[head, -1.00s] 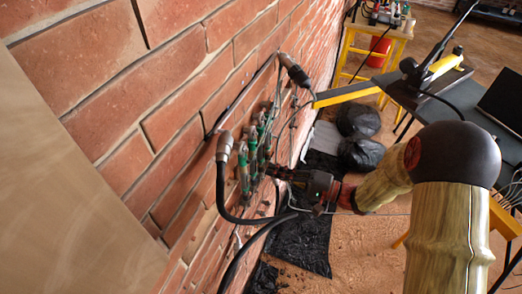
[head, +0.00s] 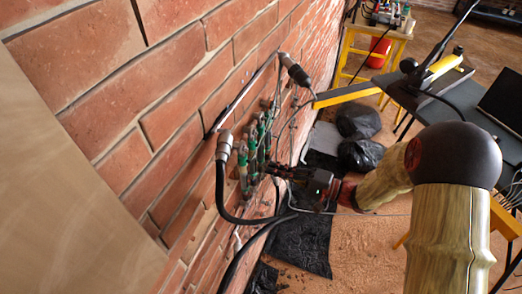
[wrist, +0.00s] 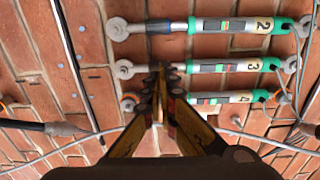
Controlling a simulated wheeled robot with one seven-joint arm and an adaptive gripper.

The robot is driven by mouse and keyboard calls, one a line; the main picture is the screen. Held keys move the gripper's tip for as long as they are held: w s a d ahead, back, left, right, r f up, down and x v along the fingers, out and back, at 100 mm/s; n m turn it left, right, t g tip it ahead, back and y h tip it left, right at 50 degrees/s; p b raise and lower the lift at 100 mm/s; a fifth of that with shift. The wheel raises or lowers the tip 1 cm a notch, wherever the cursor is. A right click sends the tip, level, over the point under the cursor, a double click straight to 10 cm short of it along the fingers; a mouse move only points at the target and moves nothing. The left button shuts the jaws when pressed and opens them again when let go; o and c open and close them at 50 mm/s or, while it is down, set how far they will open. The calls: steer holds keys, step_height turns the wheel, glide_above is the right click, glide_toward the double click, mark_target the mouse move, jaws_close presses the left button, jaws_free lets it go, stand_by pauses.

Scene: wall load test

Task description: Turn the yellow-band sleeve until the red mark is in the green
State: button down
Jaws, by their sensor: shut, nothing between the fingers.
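Several numbered rods with green-ended white bodies are fixed to the brick wall; rod 2 (wrist: 245,25), rod 3 (wrist: 245,66) and rod 4 (wrist: 238,97) show in the wrist view. Each body has a small window with coloured marks; red and green show in the windows of rods 2 and 3, too small to read exactly. I cannot make out a yellow band; my fingers cover the left parts of rods 3 and 4. My gripper (wrist: 161,72) is shut and empty, its tips over rod 3's left part. In the head view my gripper (head: 270,168) is close against the rods (head: 256,145).
A thick black cable with a metal connector (head: 224,146) hangs left of the rods. Another connector (head: 295,70) is above. Thin cables cross the wall below the rods. Black bags (head: 360,153) lie on the floor; a dark table (head: 455,92) stands right.

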steer(key=shift+w+a, duration=0.2)
steer(key=shift+a, duration=0.25)
stand_by(0.3)
steer(key=shift+s+a, duration=0.25)
steer(key=shift+s, duration=0.5)
stand_by(0.3)
steer(key=shift+d, duration=0.15)
stand_by(0.3)
steer(key=shift+s+d+b, duration=0.15)
steer(key=shift+d+b, duration=0.15)
steer(key=shift+d, duration=0.05)
stand_by(0.3)
steer(key=shift+w+d+b, duration=0.3)
steer(key=shift+w+b, duration=0.05)
steer(key=shift+w, duration=0.35)
steer(key=shift+w+a, duration=0.2)
steer(key=shift+a, duration=0.35)
stand_by(0.6)
steer(key=shift+s+a, duration=0.3)
steer(key=shift+s, duration=0.45)
steer(key=shift+d, duration=0.15)
stand_by(0.6)
